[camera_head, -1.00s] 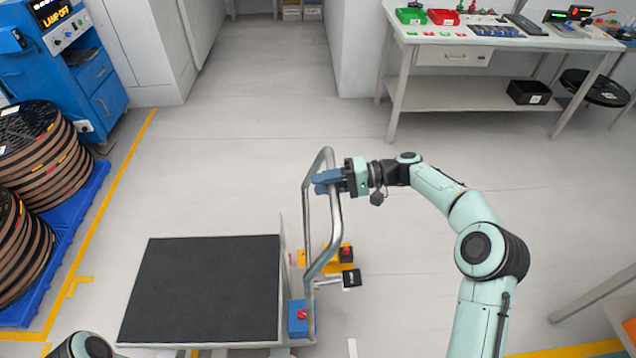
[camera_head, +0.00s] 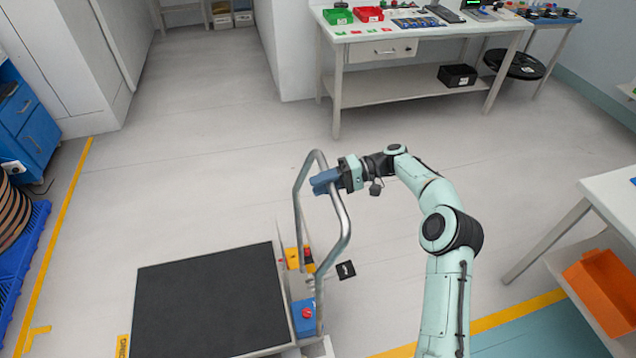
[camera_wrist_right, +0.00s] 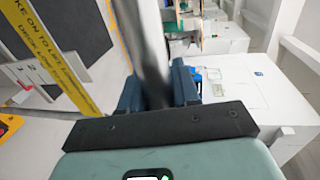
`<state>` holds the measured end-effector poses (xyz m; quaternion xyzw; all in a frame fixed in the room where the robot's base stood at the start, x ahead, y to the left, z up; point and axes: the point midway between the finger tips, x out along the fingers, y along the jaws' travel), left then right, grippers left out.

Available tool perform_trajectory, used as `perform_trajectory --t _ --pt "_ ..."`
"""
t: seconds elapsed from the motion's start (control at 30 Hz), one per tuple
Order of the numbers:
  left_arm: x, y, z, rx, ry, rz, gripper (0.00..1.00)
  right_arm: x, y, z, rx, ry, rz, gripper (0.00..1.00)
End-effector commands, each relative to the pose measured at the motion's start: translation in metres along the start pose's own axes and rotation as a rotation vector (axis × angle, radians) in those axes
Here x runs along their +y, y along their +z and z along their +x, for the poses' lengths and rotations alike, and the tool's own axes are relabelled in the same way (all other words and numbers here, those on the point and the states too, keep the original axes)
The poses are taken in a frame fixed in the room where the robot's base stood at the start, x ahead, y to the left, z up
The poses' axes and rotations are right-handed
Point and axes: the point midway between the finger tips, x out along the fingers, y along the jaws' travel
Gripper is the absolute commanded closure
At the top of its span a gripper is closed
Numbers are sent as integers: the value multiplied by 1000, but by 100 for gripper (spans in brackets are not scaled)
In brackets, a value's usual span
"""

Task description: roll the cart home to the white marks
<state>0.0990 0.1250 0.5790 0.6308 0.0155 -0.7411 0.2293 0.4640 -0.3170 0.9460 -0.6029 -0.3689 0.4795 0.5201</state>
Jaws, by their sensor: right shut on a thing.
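The cart (camera_head: 212,300) has a flat dark deck and an upright silver tube handle (camera_head: 299,205) at its right end. My right gripper (camera_head: 326,181) is shut on the upper part of this handle. In the right wrist view the tube (camera_wrist_right: 146,45) runs between the blue fingers (camera_wrist_right: 158,92). A blue box with a red button (camera_head: 304,317) and a yellow part (camera_head: 293,259) sit low by the handle. I cannot clearly make out the white floor marks. My left gripper is not in view.
A workbench (camera_head: 400,97) stands at the back, with a black bin (camera_head: 457,75) on its lower shelf. Another table (camera_head: 612,190) with an orange bin (camera_head: 600,290) is at the right. Blue pallet (camera_head: 25,255) at left.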

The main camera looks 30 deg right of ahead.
Motion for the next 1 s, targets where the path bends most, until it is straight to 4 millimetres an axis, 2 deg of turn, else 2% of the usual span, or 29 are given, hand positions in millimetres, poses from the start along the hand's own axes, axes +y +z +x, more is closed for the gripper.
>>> perform_trajectory --t 0.2,0.23,0.27,0.53,0.67,0.77,1.0 --pt "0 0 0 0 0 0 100 0 0 -4 7 3 -2 100" --pt "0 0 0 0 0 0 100 0 0 -4 7 3 -2 59" --pt "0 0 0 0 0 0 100 0 0 -4 7 3 -2 49" --pt "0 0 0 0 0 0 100 0 0 -2 5 2 -1 49" --pt "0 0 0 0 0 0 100 0 -1 -9 6 2 -1 49" --pt "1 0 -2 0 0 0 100 0 -1 -22 7 3 -1 49" --pt "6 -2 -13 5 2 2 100 -1 -2 -70 9 2 -3 49"
